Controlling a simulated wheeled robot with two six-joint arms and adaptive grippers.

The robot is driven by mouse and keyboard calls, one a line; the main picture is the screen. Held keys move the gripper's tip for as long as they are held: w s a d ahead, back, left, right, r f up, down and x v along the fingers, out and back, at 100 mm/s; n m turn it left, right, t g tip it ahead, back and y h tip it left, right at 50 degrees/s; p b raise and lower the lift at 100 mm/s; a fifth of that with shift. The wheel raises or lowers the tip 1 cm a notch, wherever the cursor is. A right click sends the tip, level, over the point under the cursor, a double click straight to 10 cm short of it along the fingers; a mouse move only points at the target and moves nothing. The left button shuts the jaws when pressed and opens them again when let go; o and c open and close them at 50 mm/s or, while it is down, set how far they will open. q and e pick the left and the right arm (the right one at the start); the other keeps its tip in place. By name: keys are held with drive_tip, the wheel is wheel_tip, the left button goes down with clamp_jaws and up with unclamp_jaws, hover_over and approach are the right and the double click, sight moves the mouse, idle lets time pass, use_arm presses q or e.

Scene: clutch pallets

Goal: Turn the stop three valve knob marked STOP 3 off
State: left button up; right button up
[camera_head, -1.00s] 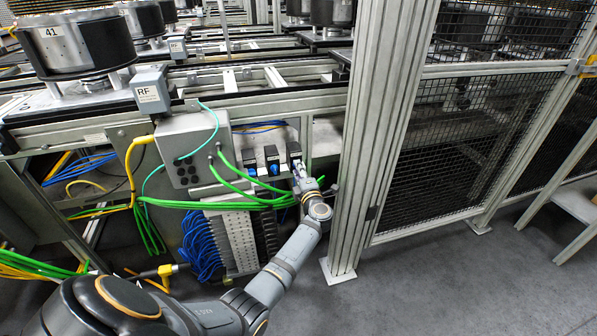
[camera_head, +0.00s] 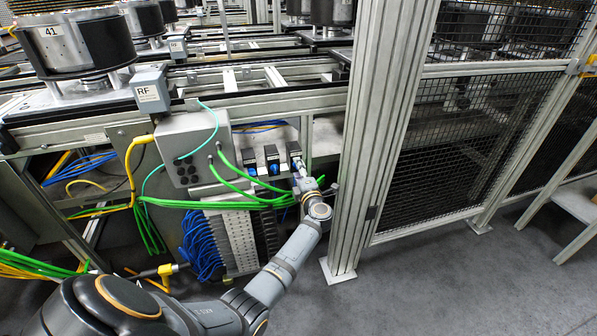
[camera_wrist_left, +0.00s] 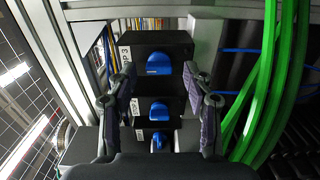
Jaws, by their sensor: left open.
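The STOP 3 valve is a black box with a blue knob (camera_wrist_left: 158,64) in the left wrist view. Its white label is partly covered, with "P 3" readable. In the head view its black box (camera_head: 294,150) is the rightmost of three, and my gripper mostly hides its knob. My left gripper (camera_head: 298,168) is in front of that box. In the left wrist view the open left gripper (camera_wrist_left: 159,72) has one finger on each side of the knob, with visible gaps. My right gripper is not in view.
Two more blue-knobbed black boxes (camera_head: 272,156) (camera_head: 249,160) stand left of STOP 3. Green cables (camera_head: 230,188) run close by on the left. A metal post (camera_head: 375,130) and mesh fence (camera_head: 440,150) stand to the right.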

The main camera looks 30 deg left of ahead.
use_arm(q)
drive_tip(key=v, duration=1.2)
